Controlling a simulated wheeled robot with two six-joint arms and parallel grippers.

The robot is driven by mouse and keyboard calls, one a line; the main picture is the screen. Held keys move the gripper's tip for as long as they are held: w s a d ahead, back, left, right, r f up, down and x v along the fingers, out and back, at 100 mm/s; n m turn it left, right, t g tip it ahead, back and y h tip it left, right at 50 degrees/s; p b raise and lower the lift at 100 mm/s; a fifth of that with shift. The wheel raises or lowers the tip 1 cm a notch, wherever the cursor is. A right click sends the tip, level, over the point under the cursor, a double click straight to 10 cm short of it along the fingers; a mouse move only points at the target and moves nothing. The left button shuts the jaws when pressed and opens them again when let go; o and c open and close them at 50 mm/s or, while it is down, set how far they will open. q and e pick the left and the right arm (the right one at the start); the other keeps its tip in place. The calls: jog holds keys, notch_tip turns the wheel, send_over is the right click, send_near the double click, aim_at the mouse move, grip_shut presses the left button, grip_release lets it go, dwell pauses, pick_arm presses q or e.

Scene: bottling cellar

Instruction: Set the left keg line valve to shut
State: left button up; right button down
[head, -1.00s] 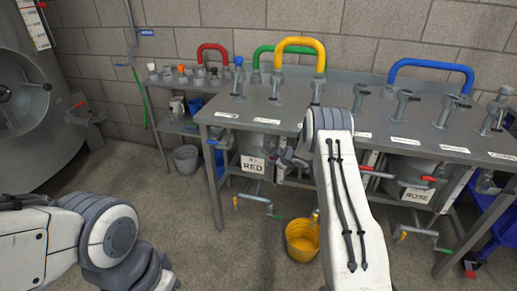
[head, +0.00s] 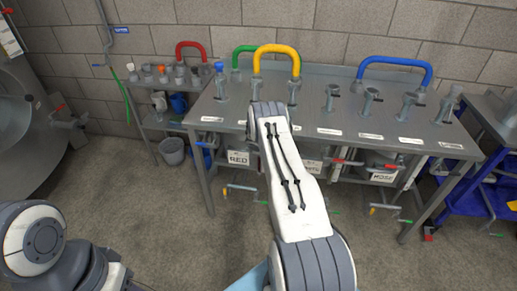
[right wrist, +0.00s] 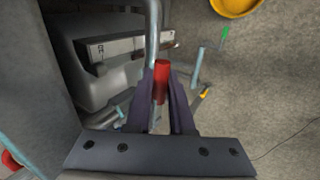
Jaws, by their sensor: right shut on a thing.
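In the right wrist view my right gripper (right wrist: 161,76) is shut on a red valve handle (right wrist: 162,82) beside a grey vertical pipe (right wrist: 153,30). In the head view this gripper is hidden behind my right arm, which reaches under the bench near the RED sign (head: 238,158). That sign marks the left keg, which is mostly hidden. I cannot tell from the head view which valve the held handle belongs to. More red handles (head: 347,162) show to the right of my arm. Only part of my left arm shows at lower left; its gripper is out of view.
The steel bench (head: 310,112) carries several taps and coloured hoops. The ROSE sign (head: 382,177) hangs at right. A yellow bucket (right wrist: 236,5) shows at the top of the right wrist view. The floor in front is free.

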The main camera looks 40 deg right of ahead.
jog(key=shift+r, duration=0.1)
dwell(0.5)
jog(key=c, duration=0.8)
grip_release()
jog(key=shift+r, duration=0.1)
jog(key=b+v, duration=0.2)
jog(key=v, duration=0.8)
jog(key=shift+w+a+r, duration=0.1)
jog(key=shift+a, duration=0.2)
